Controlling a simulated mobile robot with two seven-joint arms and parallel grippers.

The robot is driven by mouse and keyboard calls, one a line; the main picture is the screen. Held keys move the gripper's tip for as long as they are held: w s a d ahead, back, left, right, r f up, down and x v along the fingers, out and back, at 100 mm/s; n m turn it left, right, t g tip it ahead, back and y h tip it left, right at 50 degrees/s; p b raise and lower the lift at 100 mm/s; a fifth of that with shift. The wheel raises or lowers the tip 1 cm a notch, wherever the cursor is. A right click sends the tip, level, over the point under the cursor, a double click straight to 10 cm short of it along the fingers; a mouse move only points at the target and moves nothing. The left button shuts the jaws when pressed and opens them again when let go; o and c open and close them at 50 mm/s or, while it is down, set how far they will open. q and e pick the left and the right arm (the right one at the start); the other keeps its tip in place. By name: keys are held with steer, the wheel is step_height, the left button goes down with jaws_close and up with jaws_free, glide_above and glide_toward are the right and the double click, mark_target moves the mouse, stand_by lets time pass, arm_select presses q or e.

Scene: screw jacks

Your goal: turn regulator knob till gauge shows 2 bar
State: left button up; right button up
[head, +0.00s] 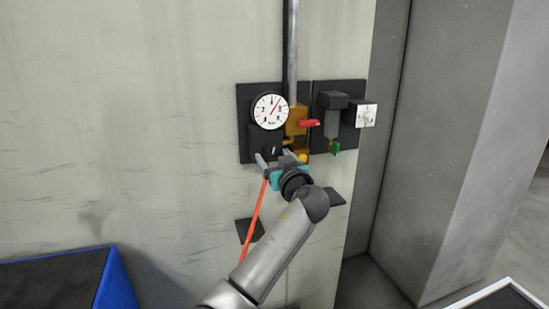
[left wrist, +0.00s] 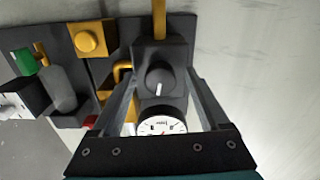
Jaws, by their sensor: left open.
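The regulator knob (head: 270,149) is dark and round, on a black block on the wall panel. In the left wrist view the knob (left wrist: 160,78) shows with a pale mark. The white round gauge (head: 269,110) sits just above it; its red needle points up and right, with numerals too small to read surely. The gauge (left wrist: 161,124) is partly hidden by my gripper's base in the left wrist view. My left gripper (head: 275,159) is open, just below and in front of the knob. Its fingers (left wrist: 162,82) appear on either side of the knob; contact is not clear.
Right of the gauge are a yellow valve with a red lever (head: 309,123), a grey filter (head: 332,118) with a green tap (head: 335,148), and a white-faced box (head: 366,115). An orange hose (head: 254,218) hangs below. A blue-edged bin (head: 108,282) stands lower left.

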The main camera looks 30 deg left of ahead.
arm_select(q)
jaws_close()
stand_by(0.5)
steer(key=shift+m, duration=0.4)
steer(key=m, duration=0.3)
steer(key=shift+m+p, duration=0.4)
steer(key=m+p, duration=0.2)
steer(key=m, duration=0.2)
steer(key=shift+s+r+m, duration=0.1)
steer(key=shift+r+m, duration=0.05)
steer(key=shift+m, duration=0.15)
steer(key=m+p, duration=0.3)
steer(key=m, duration=0.2)
steer(key=shift+a+r, duration=0.1)
steer(key=m+p, duration=0.3)
steer(key=m, duration=0.2)
steer(key=shift+m, duration=0.4)
